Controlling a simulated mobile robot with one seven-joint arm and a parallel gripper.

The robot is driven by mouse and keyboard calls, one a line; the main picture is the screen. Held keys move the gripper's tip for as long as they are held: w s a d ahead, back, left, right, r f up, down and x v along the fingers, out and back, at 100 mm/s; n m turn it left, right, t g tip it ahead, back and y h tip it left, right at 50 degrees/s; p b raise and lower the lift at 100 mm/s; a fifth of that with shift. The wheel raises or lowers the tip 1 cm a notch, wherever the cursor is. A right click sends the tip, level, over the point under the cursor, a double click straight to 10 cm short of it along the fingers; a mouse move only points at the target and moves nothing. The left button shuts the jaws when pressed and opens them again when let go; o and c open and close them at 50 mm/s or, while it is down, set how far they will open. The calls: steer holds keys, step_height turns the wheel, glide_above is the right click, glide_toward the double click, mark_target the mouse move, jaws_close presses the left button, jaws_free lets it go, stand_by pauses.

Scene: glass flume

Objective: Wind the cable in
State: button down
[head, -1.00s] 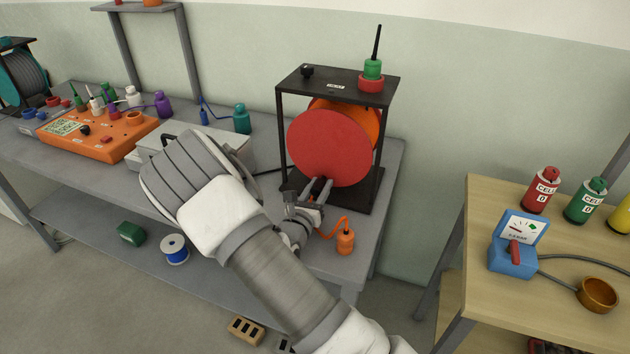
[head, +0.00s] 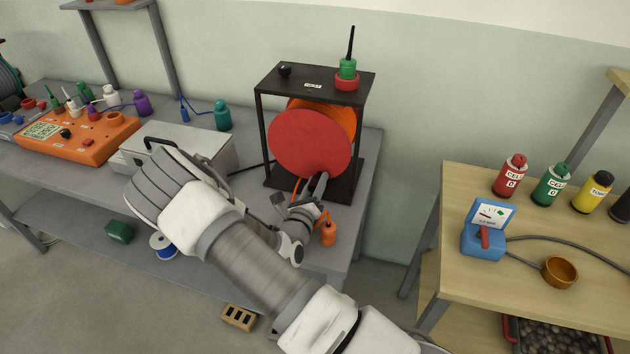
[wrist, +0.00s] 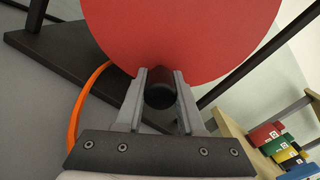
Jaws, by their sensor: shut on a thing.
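The cable reel has a red disc (head: 309,145) in front of an orange one (head: 340,117), inside a black frame (head: 262,130) on the grey bench. My gripper (head: 313,190) is at the lower edge of the red disc. In the wrist view, my gripper (wrist: 160,88) is shut on a dark round handle (wrist: 159,95) in front of the disc. The orange cable (wrist: 84,100) curves down from the reel on the left of the fingers. Its orange end piece (head: 328,233) stands on the bench to the right of my gripper. The handle is hidden in the head view.
A grey box (head: 190,150) stands left of the reel, behind my forearm. A green-and-red piece with a black rod (head: 347,75) sits on the frame's top. A wooden bench (head: 480,280) at right holds a blue meter (head: 483,240) and several bottles. A floor gap separates the benches.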

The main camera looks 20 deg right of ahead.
steer(key=c, duration=0.5)
jaws_free()
steer(key=shift+s, duration=0.1)
steer(key=v, duration=1.7)
steer(key=shift+s+a, duration=0.15)
steer(key=shift+a, duration=0.05)
